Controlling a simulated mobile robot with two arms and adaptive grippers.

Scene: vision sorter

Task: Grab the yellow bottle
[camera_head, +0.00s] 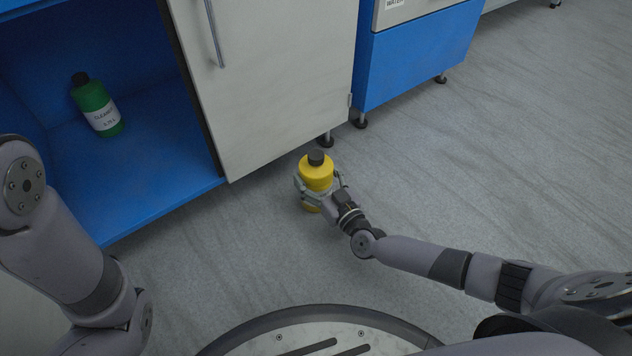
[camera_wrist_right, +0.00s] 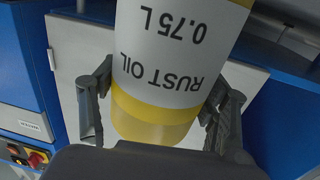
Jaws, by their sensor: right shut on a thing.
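The yellow bottle (camera_head: 317,172) has a dark cap and is upright near the floor, in front of the cabinet door. My right gripper (camera_head: 322,190) is shut on it, with a finger on either side of its body. In the right wrist view the bottle (camera_wrist_right: 172,60) fills the middle, and its white label reads RUST OIL 0.75 L upside down. The right gripper's fingers (camera_wrist_right: 160,108) show on both sides of it there. I cannot tell whether the bottle touches the floor. My left arm shows at the left of the head view, but its gripper is out of view.
A green cleaner bottle (camera_head: 97,105) stands inside the open blue cabinet (camera_head: 160,196) at the left. The white cabinet door (camera_head: 270,80) is just behind the yellow bottle. A blue unit (camera_head: 415,55) on feet stands further right. The grey floor (camera_head: 480,170) at the right is clear.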

